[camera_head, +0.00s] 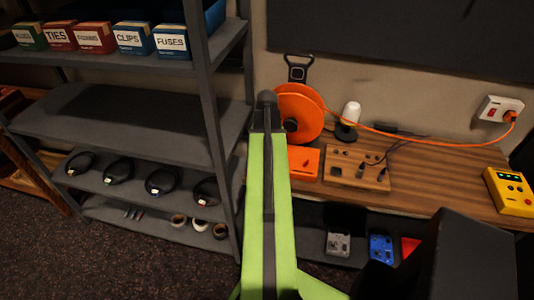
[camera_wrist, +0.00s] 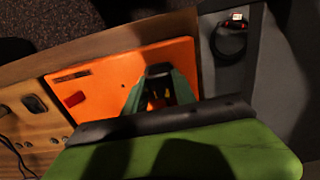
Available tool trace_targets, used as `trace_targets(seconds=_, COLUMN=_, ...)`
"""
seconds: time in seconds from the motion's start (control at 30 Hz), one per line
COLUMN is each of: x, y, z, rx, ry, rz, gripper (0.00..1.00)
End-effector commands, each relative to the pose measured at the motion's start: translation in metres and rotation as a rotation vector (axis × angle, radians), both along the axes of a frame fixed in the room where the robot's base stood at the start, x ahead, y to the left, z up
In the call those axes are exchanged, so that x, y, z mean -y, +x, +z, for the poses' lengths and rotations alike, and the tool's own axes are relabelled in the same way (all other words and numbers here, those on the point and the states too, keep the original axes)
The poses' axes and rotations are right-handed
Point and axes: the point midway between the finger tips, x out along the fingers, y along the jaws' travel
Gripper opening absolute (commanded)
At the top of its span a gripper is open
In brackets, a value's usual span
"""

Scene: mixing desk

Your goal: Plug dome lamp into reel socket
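The dome lamp (camera_head: 350,113), a white dome on a dark base, stands on the wooden desk right of the orange cable reel (camera_head: 312,104). A flat orange panel (camera_head: 304,163) lies in front of the reel. It fills the middle of the wrist view (camera_wrist: 105,75), with a red switch (camera_wrist: 74,99) and a dark slot near its left edge. My gripper (camera_wrist: 160,80) is over the panel's right part, with green and dark fingers. Something dark and small yellow-red bits show between them; I cannot tell whether it is held. My arm hides the gripper in the head view.
A wooden block (camera_head: 358,168) with dark plugs and cords sits right of the panel. An orange cord runs to the wall socket (camera_head: 500,108). A yellow box (camera_head: 511,191) is at the desk's right. Grey shelves (camera_head: 125,125) stand left, close to my arm.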

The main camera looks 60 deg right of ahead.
Motion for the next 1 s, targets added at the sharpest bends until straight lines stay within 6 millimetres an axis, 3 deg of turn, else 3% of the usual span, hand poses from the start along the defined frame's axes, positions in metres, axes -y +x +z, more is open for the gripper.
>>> trace_targets(seconds=0.03, x=0.0, y=0.0, z=0.0, rx=0.0, ry=0.0, rz=0.0, gripper=0.39)
trace_targets(seconds=0.17, x=0.0, y=0.0, z=0.0, rx=0.0, ry=0.0, rz=0.0, gripper=0.55)
trace_targets(seconds=0.57, x=0.0, y=0.0, z=0.006, rx=0.0, ry=0.0, rz=0.0, gripper=0.55)
trace_targets(seconds=0.77, x=0.0, y=0.0, z=0.035, rx=0.0, ry=0.0, rz=0.0, gripper=0.55)
trace_targets(seconds=1.0, x=0.0, y=0.0, z=0.091, rx=0.0, ry=0.0, rz=0.0, gripper=0.55)
